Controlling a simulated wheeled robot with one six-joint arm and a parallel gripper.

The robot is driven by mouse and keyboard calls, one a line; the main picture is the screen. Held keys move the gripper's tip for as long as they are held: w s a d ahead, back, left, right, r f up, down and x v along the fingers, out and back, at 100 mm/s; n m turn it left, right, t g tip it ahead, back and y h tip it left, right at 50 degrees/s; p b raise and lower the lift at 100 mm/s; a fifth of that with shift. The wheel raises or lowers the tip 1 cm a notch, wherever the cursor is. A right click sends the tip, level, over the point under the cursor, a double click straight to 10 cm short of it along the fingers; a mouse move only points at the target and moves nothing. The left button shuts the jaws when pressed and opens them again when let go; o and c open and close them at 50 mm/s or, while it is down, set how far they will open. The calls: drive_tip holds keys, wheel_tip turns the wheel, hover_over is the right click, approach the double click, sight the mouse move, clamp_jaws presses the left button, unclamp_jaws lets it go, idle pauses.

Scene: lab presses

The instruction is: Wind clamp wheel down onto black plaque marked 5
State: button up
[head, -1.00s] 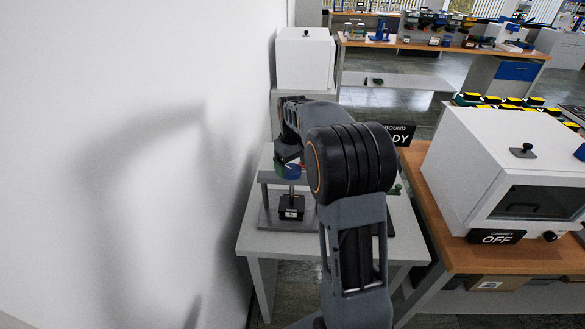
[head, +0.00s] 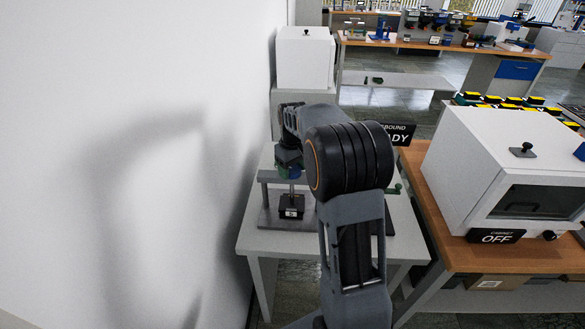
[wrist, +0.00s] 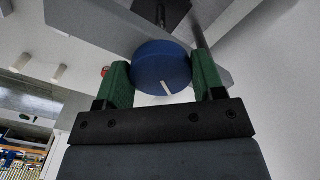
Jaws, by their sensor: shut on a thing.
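The clamp wheel (wrist: 160,64) is a blue disc with a white mark near its lower edge in the wrist view. My gripper (wrist: 164,72) has its two green fingers on opposite sides of the wheel, shut on it. In the head view my gripper (head: 290,160) is over the clamp and hides most of the wheel. Below it, a thin spindle (head: 291,187) points down at the black plaque marked 5 (head: 291,207), a small dark block on the clamp's base. I cannot tell whether the spindle's foot touches the plaque.
The clamp's grey frame (head: 269,178) stands on a light table (head: 262,243) close to the white wall (head: 120,120). A white cabinet marked OFF (head: 465,175) stands on the wooden bench to the right. A white box (head: 305,58) is behind. My arm hides the table's middle.

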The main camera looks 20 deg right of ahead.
sight(292, 169)
drive_tip(key=shift+c, duration=0.6)
drive_tip(key=shift+m, duration=0.9)
drive_tip(key=o, duration=0.9)
wheel_tip(292, 169, up, 14)
drive_tip(key=shift+f, duration=0.1)
